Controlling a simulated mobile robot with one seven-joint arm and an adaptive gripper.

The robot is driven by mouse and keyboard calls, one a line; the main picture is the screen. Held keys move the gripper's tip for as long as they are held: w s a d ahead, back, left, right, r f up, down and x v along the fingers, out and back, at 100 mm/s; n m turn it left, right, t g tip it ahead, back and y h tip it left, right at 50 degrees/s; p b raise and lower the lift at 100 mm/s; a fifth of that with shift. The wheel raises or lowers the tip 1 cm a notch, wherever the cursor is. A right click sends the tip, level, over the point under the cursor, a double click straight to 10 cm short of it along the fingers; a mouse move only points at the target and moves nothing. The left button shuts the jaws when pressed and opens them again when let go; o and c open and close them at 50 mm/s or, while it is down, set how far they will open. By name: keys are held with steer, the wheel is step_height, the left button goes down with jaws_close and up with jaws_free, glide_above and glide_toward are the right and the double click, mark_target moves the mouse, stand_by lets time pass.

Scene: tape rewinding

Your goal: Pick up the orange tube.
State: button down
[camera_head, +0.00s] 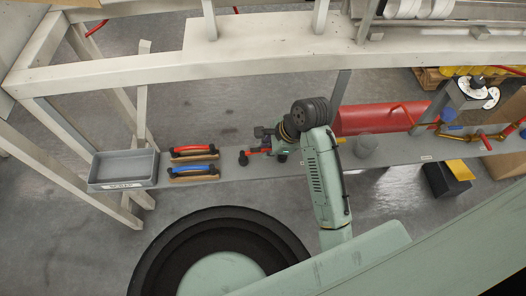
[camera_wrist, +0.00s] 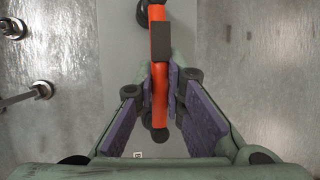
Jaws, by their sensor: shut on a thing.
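The orange tube (camera_wrist: 160,92) runs lengthwise between the purple pads of my gripper (camera_wrist: 166,88) in the wrist view. It has a dark band near its upper part and dark round ends. The pads are close against its sides. In the head view my gripper (camera_head: 268,138) is over the narrow grey shelf, with a small red-orange part of the tube (camera_head: 261,150) showing beside it. The rest of the tube there is hidden by the gripper. I cannot tell whether the tube touches the shelf.
The narrow shelf (camera_head: 228,166) holds a grey bin (camera_head: 123,185) at left, then a red-handled tool (camera_head: 194,149) and a blue-handled tool (camera_head: 194,167). A pale frame beam (camera_head: 130,70) runs behind.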

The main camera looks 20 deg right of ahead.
steer(key=shift+r, duration=0.15)
step_height(320, 180, up, 28)
steer(key=p, duration=0.3)
stand_by(0.5)
steer(key=shift+r+p, duration=1.5)
steer(key=shift+r, duration=0.35)
